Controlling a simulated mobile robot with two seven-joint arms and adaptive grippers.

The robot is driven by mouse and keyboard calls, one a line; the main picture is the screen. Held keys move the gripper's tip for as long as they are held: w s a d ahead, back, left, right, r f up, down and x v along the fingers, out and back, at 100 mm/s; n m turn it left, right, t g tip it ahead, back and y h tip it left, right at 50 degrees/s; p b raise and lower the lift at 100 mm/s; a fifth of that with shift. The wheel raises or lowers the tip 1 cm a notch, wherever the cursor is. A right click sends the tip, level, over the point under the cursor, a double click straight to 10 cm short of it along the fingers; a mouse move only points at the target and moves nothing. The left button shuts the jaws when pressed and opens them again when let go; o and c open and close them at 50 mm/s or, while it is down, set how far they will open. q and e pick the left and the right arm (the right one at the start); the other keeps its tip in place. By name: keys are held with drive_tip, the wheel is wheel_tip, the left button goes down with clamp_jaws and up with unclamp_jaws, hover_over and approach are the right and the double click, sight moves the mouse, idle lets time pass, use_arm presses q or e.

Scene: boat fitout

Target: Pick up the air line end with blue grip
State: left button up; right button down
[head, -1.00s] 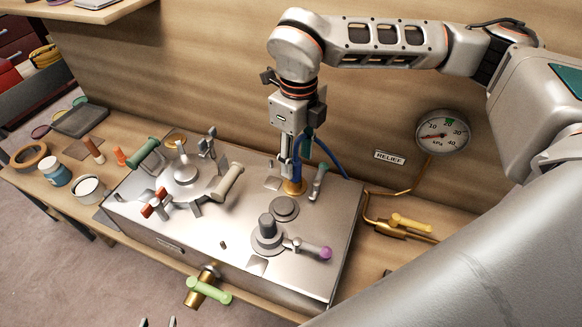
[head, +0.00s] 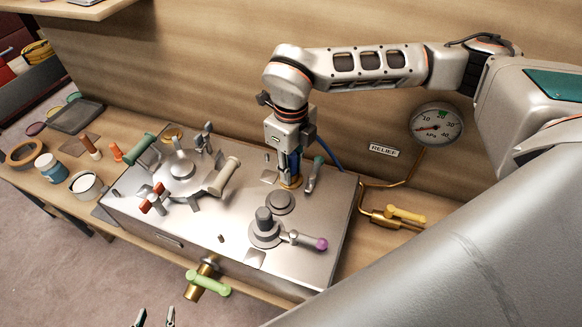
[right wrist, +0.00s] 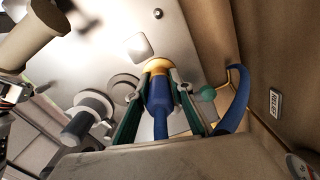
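The air line end has a blue grip (right wrist: 158,92) with a yellow-brass fitting (right wrist: 157,65) beyond it, and it stands upright at the back right of the metal box top in the head view. My right gripper (head: 289,172) is down around it from above. In the right wrist view its two green-edged fingers (right wrist: 160,88) lie on either side of the blue grip, very close to it. I cannot tell whether both press on it. In the head view the gripper mostly hides the grip. My left gripper (head: 155,318) is open and empty at the bottom edge.
The metal box (head: 215,240) carries a teal-tipped lever (head: 314,172) just right of my right gripper, a purple-knobbed lever (head: 308,240) and a beige handle (head: 224,176). The blue hose (right wrist: 234,100) curves towards the wooden wall. A pressure gauge (head: 436,123) hangs there.

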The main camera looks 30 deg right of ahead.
drive_tip(key=shift+r, duration=0.15)
wheel_tip(320, 180, up, 20)
drive_tip(key=shift+b, duration=0.45)
idle(0.5)
